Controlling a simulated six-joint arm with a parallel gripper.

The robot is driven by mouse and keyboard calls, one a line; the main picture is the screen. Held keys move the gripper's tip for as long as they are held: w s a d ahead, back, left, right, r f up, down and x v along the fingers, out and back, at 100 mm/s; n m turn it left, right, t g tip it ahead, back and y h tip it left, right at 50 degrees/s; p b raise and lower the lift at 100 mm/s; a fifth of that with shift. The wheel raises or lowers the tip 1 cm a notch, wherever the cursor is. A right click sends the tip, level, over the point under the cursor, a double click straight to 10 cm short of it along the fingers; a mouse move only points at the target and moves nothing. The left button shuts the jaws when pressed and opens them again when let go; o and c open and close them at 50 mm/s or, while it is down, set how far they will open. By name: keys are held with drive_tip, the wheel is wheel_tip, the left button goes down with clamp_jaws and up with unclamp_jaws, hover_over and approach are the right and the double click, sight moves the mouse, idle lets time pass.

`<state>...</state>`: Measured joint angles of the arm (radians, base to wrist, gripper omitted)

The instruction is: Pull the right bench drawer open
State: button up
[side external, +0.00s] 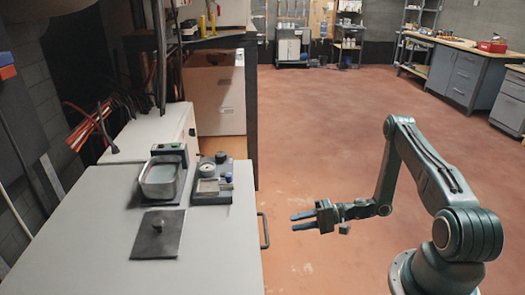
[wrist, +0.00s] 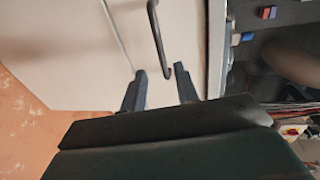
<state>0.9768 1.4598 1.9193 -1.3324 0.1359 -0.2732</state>
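The grey bench (side external: 70,215) fills the left of the side view. A dark bar handle (side external: 263,230) sticks out from its right-hand side. In the wrist view the same kind of dark handle (wrist: 155,35) stands on a pale drawer front (wrist: 185,35), and the lower end of the bar lies between my fingertips in the picture. My gripper (side external: 300,222) is open and empty, a short way right of the handle, with its blue fingers pointing at the bench. It also shows in the wrist view (wrist: 160,80), fingers apart. The drawer looks closed flush, though its edges are partly hidden.
A cardboard-coloured box (side external: 218,98) stands behind. The reddish floor (side external: 320,130) around my gripper is clear.

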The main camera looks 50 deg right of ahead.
sight(266, 228)
drive_tip(key=shift+x, duration=5.55)
clamp_jaws()
